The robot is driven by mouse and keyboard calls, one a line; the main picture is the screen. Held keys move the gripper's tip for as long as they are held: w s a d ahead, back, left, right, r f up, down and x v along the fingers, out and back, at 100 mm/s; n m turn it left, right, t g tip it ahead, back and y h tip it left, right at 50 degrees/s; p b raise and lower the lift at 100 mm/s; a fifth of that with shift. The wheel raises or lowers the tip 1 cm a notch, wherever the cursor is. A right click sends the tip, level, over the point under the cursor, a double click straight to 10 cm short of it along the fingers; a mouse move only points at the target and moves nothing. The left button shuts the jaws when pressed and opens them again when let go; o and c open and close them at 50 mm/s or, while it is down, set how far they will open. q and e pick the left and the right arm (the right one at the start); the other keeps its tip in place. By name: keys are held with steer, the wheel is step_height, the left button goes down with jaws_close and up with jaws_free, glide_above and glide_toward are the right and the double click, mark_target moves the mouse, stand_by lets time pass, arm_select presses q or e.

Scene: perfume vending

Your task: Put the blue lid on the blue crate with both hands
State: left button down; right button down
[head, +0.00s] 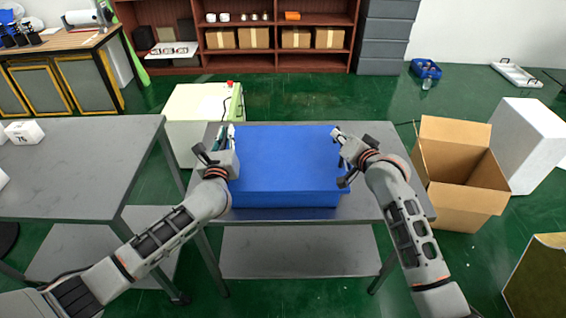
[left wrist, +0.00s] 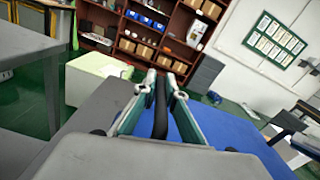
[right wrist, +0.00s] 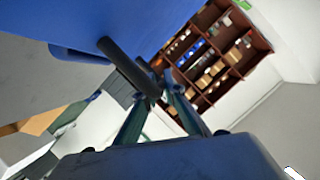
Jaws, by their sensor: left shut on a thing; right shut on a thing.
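The blue lid (head: 285,155) shows as a wide flat top over the grey table. A darker blue front wall, that of the blue crate (head: 285,200), shows just below its near edge. I cannot tell whether the lid rests fully on the crate. My left gripper (head: 230,132) is at the lid's left side, its fingers shut on a black handle bar (left wrist: 160,108). My right gripper (head: 338,134) is at the right side, shut on another black bar (right wrist: 122,62) beside the blue surface. The crate's inside is hidden.
The grey table (head: 300,215) carries the blue stack. A second grey table (head: 80,165) stands at left, with a pale box unit (head: 200,115) behind. An open cardboard box (head: 460,195) and a white block (head: 530,145) stand on the floor at right.

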arm_select(q)
steer(key=c, duration=2.4)
jaws_free()
steer(key=shift+f, duration=0.3)
arm_select(e)
steer(key=c, duration=2.5)
jaws_free()
steer(key=shift+f, duration=0.35)
arm_select(q)
steer(key=o, duration=0.3)
steer(key=shift+r, duration=0.1)
arm_select(e)
steer(key=o, duration=0.4)
steer(key=shift+r, duration=0.1)
steer(key=shift+c, duration=0.2)
steer(key=shift+r, duration=0.1)
arm_select(q)
steer(key=shift+s, duration=0.1)
steer(key=s, duration=1.1)
steer(key=shift+s+d, duration=0.3)
steer(key=shift+s, duration=0.05)
arm_select(e)
steer(key=v, duration=1.2)
